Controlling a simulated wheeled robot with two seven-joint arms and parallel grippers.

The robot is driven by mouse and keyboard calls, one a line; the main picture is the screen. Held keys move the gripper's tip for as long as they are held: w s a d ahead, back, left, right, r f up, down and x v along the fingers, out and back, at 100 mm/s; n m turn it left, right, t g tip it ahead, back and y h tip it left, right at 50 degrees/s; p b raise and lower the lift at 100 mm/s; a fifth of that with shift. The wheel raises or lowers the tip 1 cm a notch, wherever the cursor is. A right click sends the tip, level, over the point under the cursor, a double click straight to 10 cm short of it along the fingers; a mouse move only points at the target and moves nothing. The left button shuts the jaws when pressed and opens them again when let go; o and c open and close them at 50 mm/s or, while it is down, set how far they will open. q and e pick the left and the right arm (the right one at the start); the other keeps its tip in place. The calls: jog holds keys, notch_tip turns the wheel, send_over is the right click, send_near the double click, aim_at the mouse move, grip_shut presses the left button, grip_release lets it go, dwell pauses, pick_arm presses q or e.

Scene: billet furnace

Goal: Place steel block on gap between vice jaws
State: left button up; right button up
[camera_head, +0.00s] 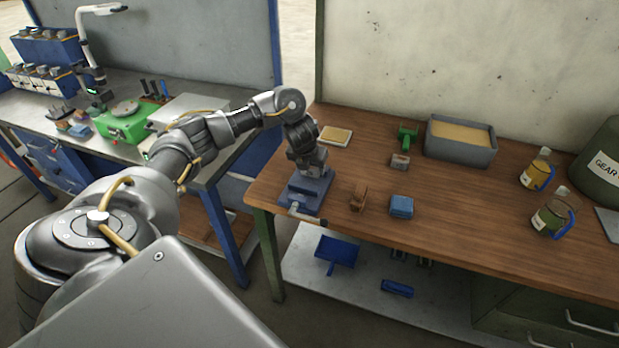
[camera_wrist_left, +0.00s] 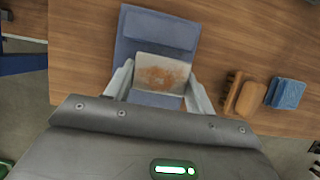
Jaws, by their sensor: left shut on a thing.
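The steel block (camera_wrist_left: 163,72), grey with a rusty brown patch, sits between the two fingers of my left gripper (camera_wrist_left: 160,90) in the left wrist view. The gripper is shut on it. The blue vice (camera_wrist_left: 158,30) lies behind the block in that view. In the head view my left gripper (camera_head: 308,168) points down over the vice (camera_head: 300,198), which stands at the left front corner of the wooden bench. The gripper covers most of the jaws, so I cannot tell whether the block touches them. My right gripper is not in view.
A wooden-backed brush (camera_head: 358,198) and a blue sponge-like block (camera_head: 401,206) lie right of the vice. Behind are a tan pad (camera_head: 335,135), a small green tool (camera_head: 407,136) and a grey bin (camera_head: 460,140). The bench's front middle is clear.

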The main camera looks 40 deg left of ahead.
aim_at(309, 174)
pick_arm(q)
jog(key=shift+a, duration=0.15)
jog(key=f, duration=0.1)
jog(key=f+p, duration=0.1)
jog(key=f, duration=0.1)
jog(key=shift+a, duration=0.25)
jog(key=shift+w+f, duration=0.1)
jog(key=shift+f, duration=0.4)
jog(key=o, duration=1.6)
